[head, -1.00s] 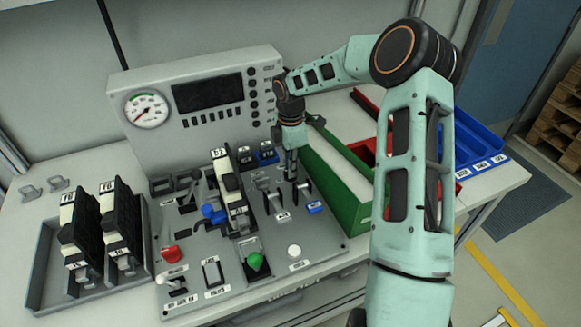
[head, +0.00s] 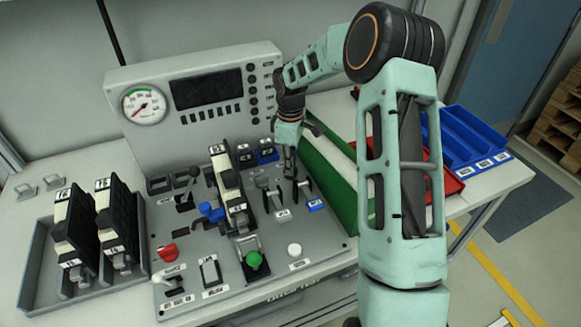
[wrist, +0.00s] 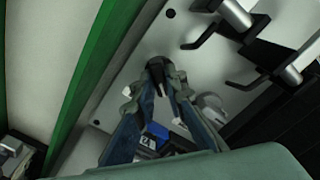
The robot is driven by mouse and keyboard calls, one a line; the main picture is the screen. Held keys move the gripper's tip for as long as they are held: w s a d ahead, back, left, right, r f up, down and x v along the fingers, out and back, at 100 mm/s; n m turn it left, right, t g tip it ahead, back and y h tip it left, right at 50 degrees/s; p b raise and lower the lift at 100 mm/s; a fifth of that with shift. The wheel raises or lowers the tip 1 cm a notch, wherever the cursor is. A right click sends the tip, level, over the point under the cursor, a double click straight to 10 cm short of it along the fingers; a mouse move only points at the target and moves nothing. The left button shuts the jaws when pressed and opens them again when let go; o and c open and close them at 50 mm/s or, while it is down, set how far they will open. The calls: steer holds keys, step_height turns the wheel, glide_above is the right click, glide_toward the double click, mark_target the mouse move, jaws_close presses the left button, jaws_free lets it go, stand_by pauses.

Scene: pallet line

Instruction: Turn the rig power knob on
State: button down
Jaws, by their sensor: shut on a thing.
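The control panel (head: 335,240) carries several knobs, levers and small labels, too small to read, so I cannot tell which control is the rig power knob. A red knob (head: 167,252) sits at its left front, a green knob (head: 256,261) at its front middle and a white round button (head: 294,250) to the right of that. In the wrist view my gripper (wrist: 157,72) is shut on a small dark handle, mostly hidden between the fingertips.
A console with a gauge (head: 144,105) and a dark screen (head: 205,88) stands behind the panel. Black-and-white modules (head: 118,220) stand in a grey tray at left.

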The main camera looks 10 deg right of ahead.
steer(key=m+b, duration=0.1)
steer(key=m, duration=0.4)
steer(key=shift+m, duration=0.3)
steer(key=shift+m+b, duration=0.6)
steer(key=shift+m, duration=1.7)
steer(key=c, duration=2)
jaws_free()
steer(key=shift+o, duration=0.2)
step_height(320, 180, up, 12)
